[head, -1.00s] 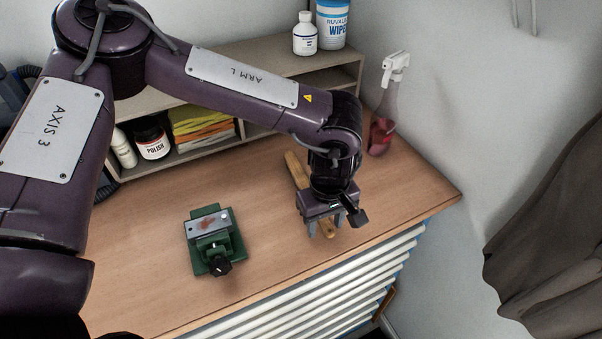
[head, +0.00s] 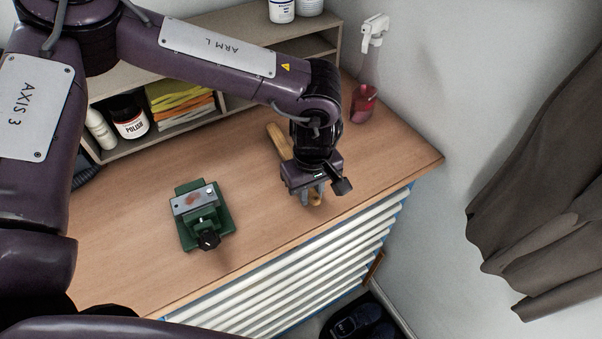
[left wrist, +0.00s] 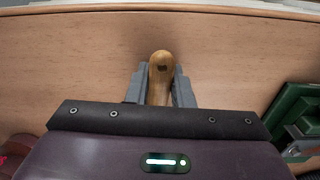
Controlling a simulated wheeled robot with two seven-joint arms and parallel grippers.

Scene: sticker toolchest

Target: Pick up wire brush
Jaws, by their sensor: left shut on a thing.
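The wire brush (head: 278,140) lies on the wooden bench top, and its tan wooden handle shows on both sides of my left gripper in the head view. My left gripper (head: 312,195) points down over it near the bench's front right. In the left wrist view, the brush's rounded wooden end (left wrist: 161,66) sits between the two grey fingers of my left gripper (left wrist: 160,84), which are shut on it. The bristles are hidden. My right gripper is not in view.
A green vise (head: 203,214) stands on the bench left of the gripper. A spray bottle (head: 366,95) stands at the back right. A shelf (head: 185,133) with a polish jar (head: 129,118) and folded cloths (head: 182,104) runs along the back. Bare bench lies between vise and brush.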

